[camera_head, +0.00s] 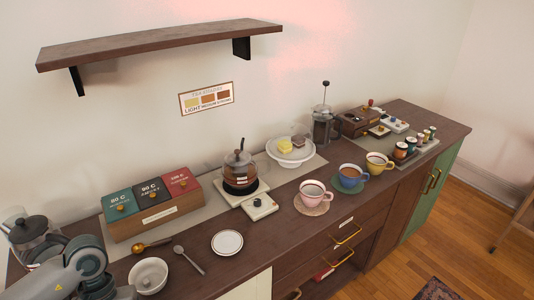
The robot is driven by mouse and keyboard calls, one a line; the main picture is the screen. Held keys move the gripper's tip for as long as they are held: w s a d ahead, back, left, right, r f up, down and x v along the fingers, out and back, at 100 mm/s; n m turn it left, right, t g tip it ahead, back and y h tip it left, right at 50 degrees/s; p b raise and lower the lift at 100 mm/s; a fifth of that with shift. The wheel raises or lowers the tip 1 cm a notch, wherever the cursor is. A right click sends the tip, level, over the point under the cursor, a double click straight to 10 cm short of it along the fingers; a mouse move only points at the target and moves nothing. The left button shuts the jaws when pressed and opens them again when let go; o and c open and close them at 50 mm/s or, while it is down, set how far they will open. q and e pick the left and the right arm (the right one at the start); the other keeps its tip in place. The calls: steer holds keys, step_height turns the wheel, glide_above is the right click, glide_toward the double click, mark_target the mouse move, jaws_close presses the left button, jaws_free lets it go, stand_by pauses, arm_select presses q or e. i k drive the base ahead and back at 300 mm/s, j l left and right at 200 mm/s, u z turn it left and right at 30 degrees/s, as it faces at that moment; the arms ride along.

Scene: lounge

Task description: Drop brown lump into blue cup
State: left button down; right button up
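A small brown lump (299,140) lies beside a yellow lump (285,146) on a raised white dish (292,159) at the back of the counter. The blue cup (351,178) stands upright on a saucer nearer the front edge, to the right of the dish, and holds dark liquid. Grey links of my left arm show in the lower left corner, far from both. The fingers of my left gripper do not show. My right arm and gripper are out of the picture.
A pink cup (312,192) and a yellow cup (377,163) flank the blue cup. A French press (323,126) stands behind, right of the dish. A glass pot (239,166), tea box (153,205), bowl (148,276) and small plate (227,243) stand left. A shelf (160,45) overhangs.

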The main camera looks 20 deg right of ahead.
mark_target(345, 185)
steer(key=i+l, duration=0.1)
steer(key=l, duration=0.75)
steer(key=i+l, duration=0.1)
steer(key=l, duration=1.6)
steer(key=i+l, duration=0.15)
steer(key=l, duration=0.7)
